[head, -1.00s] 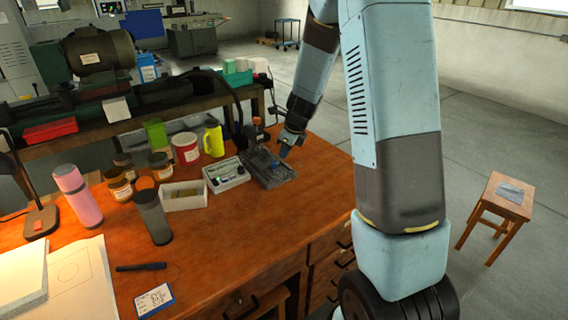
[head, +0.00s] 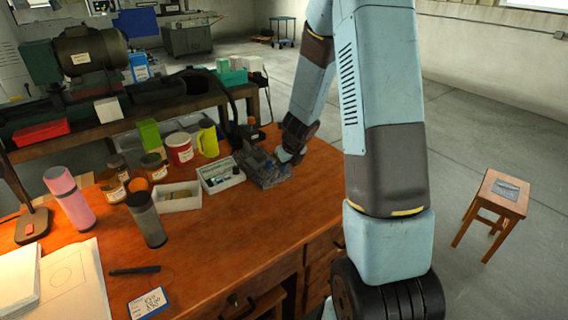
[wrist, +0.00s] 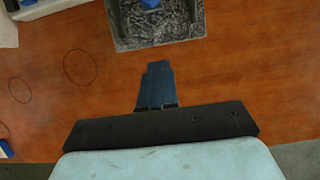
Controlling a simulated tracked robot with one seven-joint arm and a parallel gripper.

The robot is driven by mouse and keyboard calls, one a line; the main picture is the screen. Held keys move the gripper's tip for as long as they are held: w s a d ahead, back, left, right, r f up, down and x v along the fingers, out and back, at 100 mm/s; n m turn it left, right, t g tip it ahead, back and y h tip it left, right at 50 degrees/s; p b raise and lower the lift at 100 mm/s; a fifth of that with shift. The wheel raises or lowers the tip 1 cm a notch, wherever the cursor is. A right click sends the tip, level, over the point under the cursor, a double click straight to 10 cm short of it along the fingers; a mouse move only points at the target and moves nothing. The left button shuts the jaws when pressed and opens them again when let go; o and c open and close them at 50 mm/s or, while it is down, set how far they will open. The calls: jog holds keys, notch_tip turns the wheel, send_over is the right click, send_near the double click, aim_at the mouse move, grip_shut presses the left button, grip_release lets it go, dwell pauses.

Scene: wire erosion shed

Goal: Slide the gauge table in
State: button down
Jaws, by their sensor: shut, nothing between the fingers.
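The gauge (head: 262,166) is a dark grey, mottled, stone-like base with darker parts on top, near the right edge of the wooden workbench. I cannot make out its table as a separate part. In the wrist view the base (wrist: 185,33) shows at the top, cut off by the frame, with a blue part (wrist: 150,4) on it. My gripper (head: 286,157) is at the right side of the gauge. In the wrist view its blue fingers (wrist: 157,65) are together and empty, pointing at the base's near edge, with bare wood showing between.
A white box with small items (head: 221,182) stands close left of the gauge. A yellow mug (head: 208,139), a red tin (head: 179,150), jars and a grey bottle (head: 147,220) stand further left. The bench front (head: 215,270) is mostly clear. A stool (head: 496,205) stands right.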

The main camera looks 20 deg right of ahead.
aim_at(273, 174)
jog(key=shift+x, duration=2.3)
jog(key=shift+w+a+r, duration=0.1)
jog(key=shift+w+a, duration=0.1)
jog(key=shift+w, duration=0.45)
jog(key=shift+w+a, duration=0.2)
jog(key=shift+w, duration=0.4)
jog(key=shift+w+a+r, duration=0.1)
jog(key=shift+w+a, duration=0.15)
jog(key=shift+w, duration=0.4)
